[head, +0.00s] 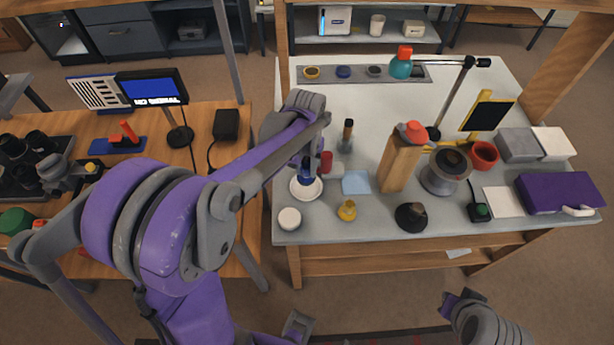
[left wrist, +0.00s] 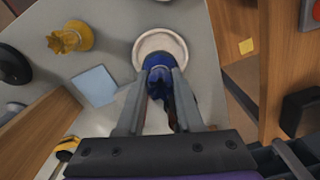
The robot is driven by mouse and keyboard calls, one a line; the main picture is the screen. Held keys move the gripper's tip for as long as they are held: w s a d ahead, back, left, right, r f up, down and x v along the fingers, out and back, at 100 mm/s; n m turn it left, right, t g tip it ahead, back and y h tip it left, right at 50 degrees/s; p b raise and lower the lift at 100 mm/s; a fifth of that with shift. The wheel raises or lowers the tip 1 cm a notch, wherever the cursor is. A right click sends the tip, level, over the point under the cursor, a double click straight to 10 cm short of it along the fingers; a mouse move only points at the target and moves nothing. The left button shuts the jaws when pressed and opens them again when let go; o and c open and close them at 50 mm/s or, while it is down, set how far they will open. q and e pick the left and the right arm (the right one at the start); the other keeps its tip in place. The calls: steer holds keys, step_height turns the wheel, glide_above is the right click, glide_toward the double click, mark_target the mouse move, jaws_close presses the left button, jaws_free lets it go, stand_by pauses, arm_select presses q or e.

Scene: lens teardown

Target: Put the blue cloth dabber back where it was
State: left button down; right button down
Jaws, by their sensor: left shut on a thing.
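The blue cloth dabber (head: 306,177) is held at the end of my left gripper (head: 316,160). In the left wrist view the dabber (left wrist: 159,82) sits between the two fingers of my left gripper (left wrist: 160,95), which are shut on it. Its blue end is over the round white dish (head: 305,190), which also shows in the left wrist view (left wrist: 162,42). I cannot tell whether the dabber touches the dish. Part of my right arm shows at the lower right of the head view, but its jaws are not clear.
A light blue cloth square (head: 356,182), a yellow knob-shaped piece (head: 347,210) and a white round jar (head: 289,218) are close by. A grey strip (head: 415,74) with round items lies at the back.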

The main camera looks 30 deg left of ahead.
mark_target(306, 177)
arm_select(q)
steer(key=shift+f, duration=2.2)
steer(key=shift+f+b, duration=0.25)
steer(key=shift+b, duration=0.1)
steer(key=c, duration=0.6)
jaws_free()
steer(key=shift+o, duration=0.2)
steer(key=shift+r, duration=0.15)
